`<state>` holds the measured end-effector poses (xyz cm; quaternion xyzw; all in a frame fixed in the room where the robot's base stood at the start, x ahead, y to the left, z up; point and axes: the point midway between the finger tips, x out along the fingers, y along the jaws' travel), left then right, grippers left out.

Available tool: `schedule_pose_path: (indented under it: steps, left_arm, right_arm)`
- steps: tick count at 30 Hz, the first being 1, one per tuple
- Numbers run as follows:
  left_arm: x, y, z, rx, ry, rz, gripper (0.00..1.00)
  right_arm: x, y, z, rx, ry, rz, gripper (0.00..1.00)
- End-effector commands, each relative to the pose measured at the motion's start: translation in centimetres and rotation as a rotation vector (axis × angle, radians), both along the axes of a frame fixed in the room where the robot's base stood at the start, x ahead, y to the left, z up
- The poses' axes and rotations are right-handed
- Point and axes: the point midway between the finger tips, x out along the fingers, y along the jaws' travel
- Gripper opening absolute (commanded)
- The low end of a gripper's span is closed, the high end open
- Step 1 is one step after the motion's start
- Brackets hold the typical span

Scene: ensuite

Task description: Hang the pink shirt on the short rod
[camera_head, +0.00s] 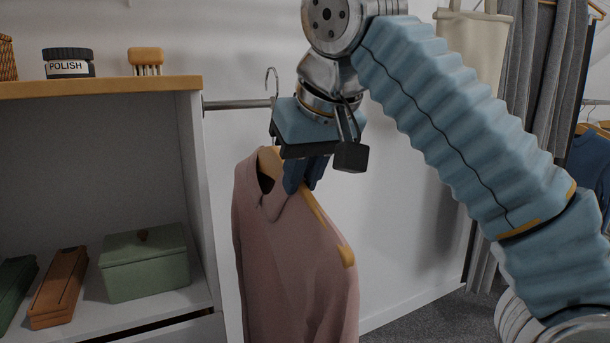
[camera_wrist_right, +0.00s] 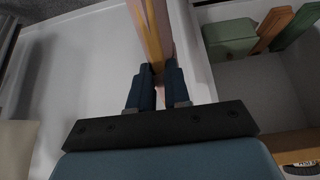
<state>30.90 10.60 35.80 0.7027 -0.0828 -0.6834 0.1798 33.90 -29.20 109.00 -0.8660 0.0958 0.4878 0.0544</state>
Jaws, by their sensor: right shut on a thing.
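The pink shirt (camera_head: 300,260) hangs on a wooden hanger (camera_head: 329,229) in the head view. My right gripper (camera_head: 305,178) is shut on the hanger near its middle, above the shirt's collar. The hanger also shows between the fingers in the right wrist view (camera_wrist_right: 151,35). The short rod (camera_head: 238,104) sticks out to the right from the shelf unit's side. The hanger's metal hook (camera_head: 271,84) is at the rod's right end in the picture; I cannot tell whether it rests on the rod. My gripper hides part of the hook's stem and perhaps the rod's end. My left gripper is not in view.
The shelf unit (camera_head: 100,87) at left holds a polish tin (camera_head: 69,64), a brush (camera_head: 146,61), a green box (camera_head: 145,262) and a brown box (camera_head: 60,286). Grey curtain-like cloth (camera_head: 552,75), a pale bag (camera_head: 473,50) and blue clothing (camera_head: 588,160) hang at right.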

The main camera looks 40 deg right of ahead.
Motion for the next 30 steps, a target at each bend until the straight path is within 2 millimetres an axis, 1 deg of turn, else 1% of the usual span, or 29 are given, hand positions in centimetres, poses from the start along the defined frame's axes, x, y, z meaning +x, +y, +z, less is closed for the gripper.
schedule_pose_path:
  steps: [30]
  left_arm:
    - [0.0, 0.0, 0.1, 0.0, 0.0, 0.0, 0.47]
  right_arm:
    - [7.8, -1.6, 0.0, 0.001, -0.001, 0.001, 0.0]
